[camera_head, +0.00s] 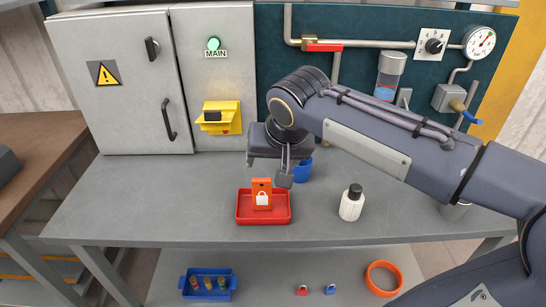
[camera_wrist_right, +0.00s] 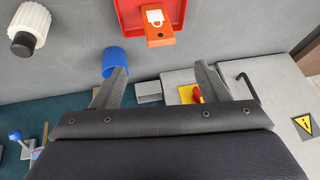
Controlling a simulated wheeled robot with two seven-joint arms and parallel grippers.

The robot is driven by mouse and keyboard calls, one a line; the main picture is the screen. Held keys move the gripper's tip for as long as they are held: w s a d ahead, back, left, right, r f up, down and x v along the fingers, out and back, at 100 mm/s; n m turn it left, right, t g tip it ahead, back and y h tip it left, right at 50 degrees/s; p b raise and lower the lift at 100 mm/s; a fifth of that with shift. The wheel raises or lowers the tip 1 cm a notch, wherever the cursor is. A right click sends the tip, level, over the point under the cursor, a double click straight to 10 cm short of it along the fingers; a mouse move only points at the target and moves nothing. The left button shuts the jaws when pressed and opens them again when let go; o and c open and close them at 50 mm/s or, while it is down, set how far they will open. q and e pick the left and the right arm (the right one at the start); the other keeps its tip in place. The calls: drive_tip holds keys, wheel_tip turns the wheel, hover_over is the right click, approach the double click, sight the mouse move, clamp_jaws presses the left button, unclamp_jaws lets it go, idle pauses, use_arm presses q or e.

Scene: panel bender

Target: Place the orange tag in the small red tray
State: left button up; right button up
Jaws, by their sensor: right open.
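The orange tag (camera_head: 261,187), with a white padlock mark, is inside the small red tray (camera_head: 280,220) on the grey bench. I cannot tell whether it stands or leans there. In the wrist view the tag (camera_wrist_right: 156,20) lies ahead of the fingertips, with part of the tray (camera_wrist_right: 178,14) behind it. My right gripper (camera_head: 270,167) is just behind and above the tray in the head view. In the wrist view the right gripper (camera_wrist_right: 160,72) has its fingers wide apart with nothing between them, clear of the tag. My left gripper is not in view.
A blue cup (camera_head: 303,171) stands close behind the right gripper. A white bottle with a black cap (camera_head: 351,203) stands right of the tray. The bench left of the tray is clear.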

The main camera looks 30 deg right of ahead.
drive_tip(key=s+a+f+n+y, duration=0.2)
drive_tip(key=s+a+f, duration=0.1)
drive_tip(key=s+f, duration=0.3)
drive_tip(key=s+a+f+n+y, duration=0.2)
drive_tip(key=s+f, duration=0.4)
drive_tip(key=s, duration=0.4)
drive_tip(key=shift+a+f+y, duration=0.25)
drive_tip(key=shift+a+y, duration=0.15)
drive_tip(key=shift+a, duration=0.3)
